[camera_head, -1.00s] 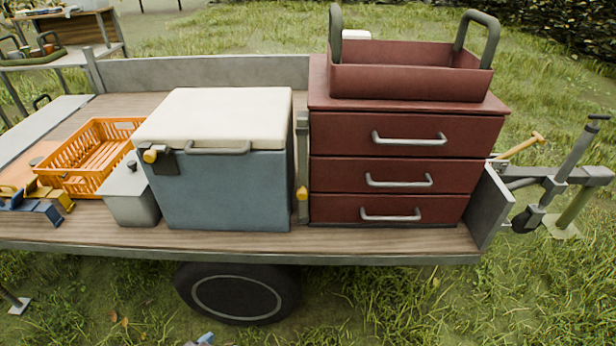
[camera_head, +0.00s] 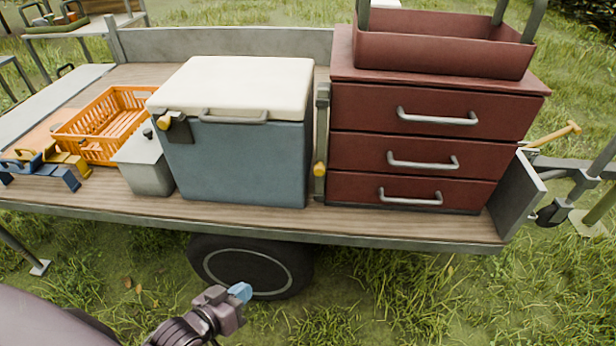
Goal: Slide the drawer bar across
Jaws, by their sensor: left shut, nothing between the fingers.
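The drawer bar (camera_head: 322,130) is a grey upright strip with a yellow knob (camera_head: 320,169) near its lower end. It stands in the gap between the blue cooler and the red drawer chest (camera_head: 412,153), at the chest's left edge. The chest's three drawers look closed, each with a metal handle. My left gripper (camera_head: 240,292) is at the bottom, in front of the trailer's wheel, below and left of the bar and well apart from it. Its pale blue fingertips are together and empty. My right gripper is out of view.
The blue cooler (camera_head: 245,160) with a white lid stands left of the bar. A grey bin (camera_head: 146,172), an orange crate (camera_head: 62,135) and blue and yellow clamp-like tools (camera_head: 40,170) are further left. The trailer bed's front edge (camera_head: 400,240) lies between my gripper and the bar.

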